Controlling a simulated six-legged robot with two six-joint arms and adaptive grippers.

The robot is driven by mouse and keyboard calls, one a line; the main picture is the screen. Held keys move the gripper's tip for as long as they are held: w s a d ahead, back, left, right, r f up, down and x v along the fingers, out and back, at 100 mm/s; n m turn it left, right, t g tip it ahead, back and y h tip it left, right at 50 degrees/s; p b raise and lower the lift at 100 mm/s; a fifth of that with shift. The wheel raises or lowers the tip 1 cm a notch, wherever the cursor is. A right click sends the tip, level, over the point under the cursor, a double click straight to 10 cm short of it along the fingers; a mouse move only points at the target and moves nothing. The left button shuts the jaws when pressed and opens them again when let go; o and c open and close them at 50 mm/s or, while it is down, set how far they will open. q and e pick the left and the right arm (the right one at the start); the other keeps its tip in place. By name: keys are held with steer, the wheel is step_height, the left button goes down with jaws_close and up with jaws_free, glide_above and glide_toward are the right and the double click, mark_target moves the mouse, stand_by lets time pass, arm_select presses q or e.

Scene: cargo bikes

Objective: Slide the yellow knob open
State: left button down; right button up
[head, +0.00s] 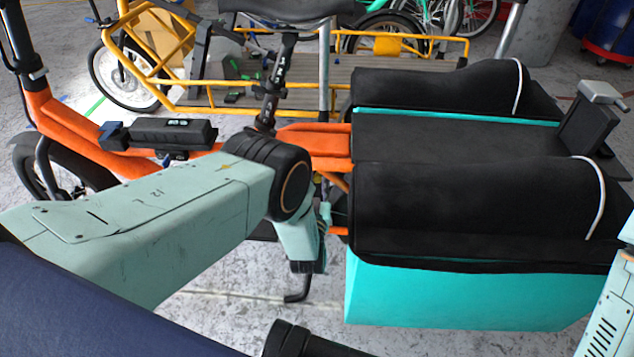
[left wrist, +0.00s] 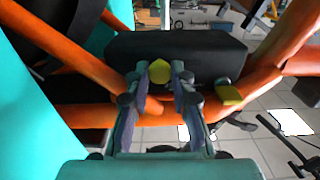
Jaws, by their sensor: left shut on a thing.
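In the left wrist view, the yellow knob (left wrist: 159,70) sits against the lower front of a black box (left wrist: 205,52) on the orange bike frame (left wrist: 75,117). My left gripper (left wrist: 157,82) has one finger on each side of the knob and is shut on it. In the head view, my left arm reaches across to the orange bike, and its wrist hangs down beside the frame. The knob and the fingertips are hidden there behind my arm. My right gripper is not in view.
A second yellow piece (left wrist: 229,95) sits right of the knob, near the frame tube. In the head view, a turquoise cargo box (head: 440,292) with black covers stands close at the right. A yellow cargo bike (head: 150,55) stands behind. Orange tubes surround the gripper closely.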

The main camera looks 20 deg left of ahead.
arm_select(q)
steer(key=a, duration=0.2)
steer(key=s+a, duration=0.1)
steer(key=a, duration=0.1)
steer(key=shift+s+a+f+p, duration=0.1)
steer(key=shift+a+p, duration=0.1)
steer(key=shift+p, duration=0.2)
steer(key=c, duration=1.2)
jaws_free()
steer(key=shift+o, duration=0.3)
steer(key=v, duration=1.2)
